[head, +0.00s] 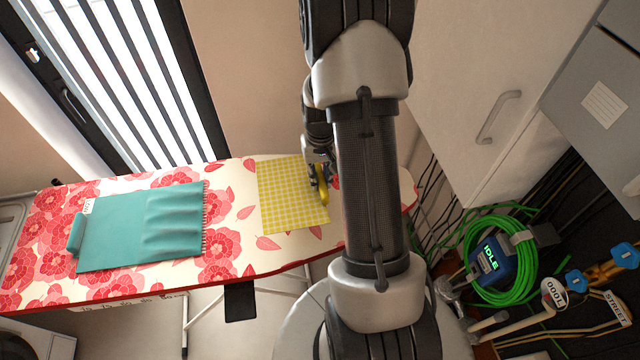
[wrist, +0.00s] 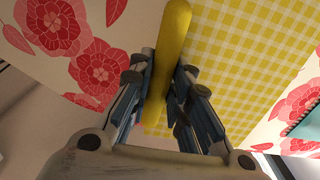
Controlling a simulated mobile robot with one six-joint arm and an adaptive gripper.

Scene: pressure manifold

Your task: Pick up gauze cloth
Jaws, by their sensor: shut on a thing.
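A yellow-and-white checked cloth (head: 290,205), which I take for the gauze cloth, lies flat on the ironing board. It has a plain yellow rolled ridge along one edge, and it fills the upper middle of the wrist view (wrist: 245,60). My gripper (head: 318,178) is at the cloth's right side. In the wrist view my gripper (wrist: 166,80) has its fingers on both sides of the yellow ridge (wrist: 174,35), shut on it. The cloth looks still down on the board. My arm hides part of the board to the right.
The flowered ironing board (head: 240,255) also carries a teal cloth (head: 120,235) with a fringe, on the left. A cabinet (head: 490,70) stands at the right. A green hose coil (head: 470,285) and cables lie at lower right. A slatted window (head: 120,70) is behind.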

